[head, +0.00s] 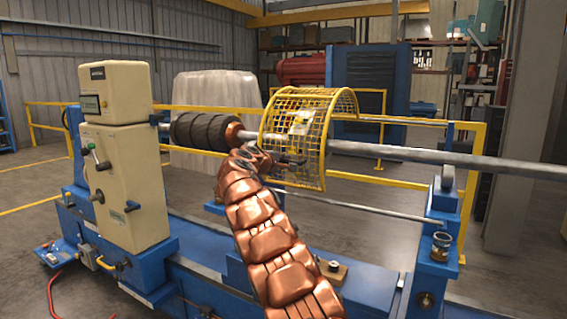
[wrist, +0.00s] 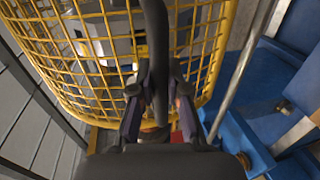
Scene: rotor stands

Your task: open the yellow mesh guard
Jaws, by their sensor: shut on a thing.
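The yellow mesh guard (head: 308,145) is a curved cage arching over the shaft and hanging down on its near side in the head view. It fills the upper part of the wrist view (wrist: 208,45), with a pale plate behind the mesh. My gripper (head: 265,160) is at the lower near side of the guard. In the wrist view my gripper (wrist: 157,95) is shut on a dark bar, the guard's handle (wrist: 155,40), which stands between the fingers. The exact contact is partly hidden by the fingers.
The steel shaft (head: 420,156) runs right from the dark ribbed rotor (head: 200,131). The cream control cabinet (head: 125,180) stands at left on the blue machine bed (head: 205,255). A thin rod (head: 370,208) runs below the guard. Yellow railings (head: 390,181) stand behind.

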